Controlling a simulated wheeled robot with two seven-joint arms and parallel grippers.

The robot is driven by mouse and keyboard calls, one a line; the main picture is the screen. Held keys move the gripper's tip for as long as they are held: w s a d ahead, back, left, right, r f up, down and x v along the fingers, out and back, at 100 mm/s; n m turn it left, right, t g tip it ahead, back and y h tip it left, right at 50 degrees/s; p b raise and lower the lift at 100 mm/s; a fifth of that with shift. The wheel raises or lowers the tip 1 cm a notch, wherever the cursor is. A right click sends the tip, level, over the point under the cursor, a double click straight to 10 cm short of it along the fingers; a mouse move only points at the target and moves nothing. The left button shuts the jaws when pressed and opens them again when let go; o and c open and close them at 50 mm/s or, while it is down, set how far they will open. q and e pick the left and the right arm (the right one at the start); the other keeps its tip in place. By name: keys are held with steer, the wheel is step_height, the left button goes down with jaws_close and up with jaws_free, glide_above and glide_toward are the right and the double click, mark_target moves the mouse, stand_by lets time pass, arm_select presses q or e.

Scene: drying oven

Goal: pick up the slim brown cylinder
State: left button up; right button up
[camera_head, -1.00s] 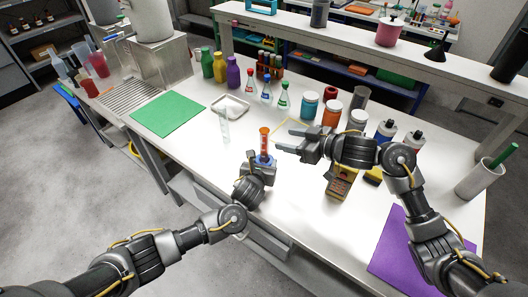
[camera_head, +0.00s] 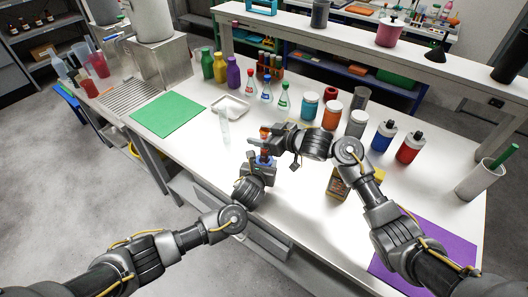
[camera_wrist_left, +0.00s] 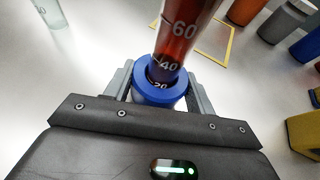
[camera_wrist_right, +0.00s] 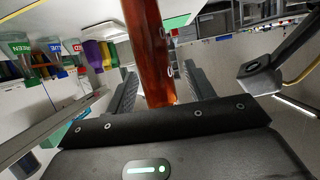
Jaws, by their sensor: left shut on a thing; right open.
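The slim brown cylinder (camera_wrist_left: 183,35) is graduated and stands with its lower end inside a blue ring-topped holder (camera_wrist_left: 160,92). My left gripper (camera_head: 260,168) is shut around that holder, a finger on each side of it in the left wrist view. My right gripper (camera_head: 270,140) is open at the cylinder's upper part. In the right wrist view the brown cylinder (camera_wrist_right: 150,50) rises between its two spread fingers; contact cannot be told. In the head view the right gripper hides much of the cylinder.
A clear cylinder (camera_head: 225,127) and a white tray (camera_head: 231,107) stand to the left. Several flasks and jars, including an orange jar (camera_head: 332,114), stand behind. A yellow device (camera_head: 338,187) stands to the right. A yellow outline (camera_wrist_left: 225,42) marks the table.

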steer(key=shift+w+a+f, duration=0.1)
steer(key=shift+w+a, duration=0.1)
steer(key=shift+a, duration=0.05)
steer(key=shift+c, duration=0.2)
jaws_close()
arm_select(q)
steer(key=o, duration=1)
steer(key=shift+o, duration=0.2)
arm_select(e)
step_height(320, 180, up, 10)
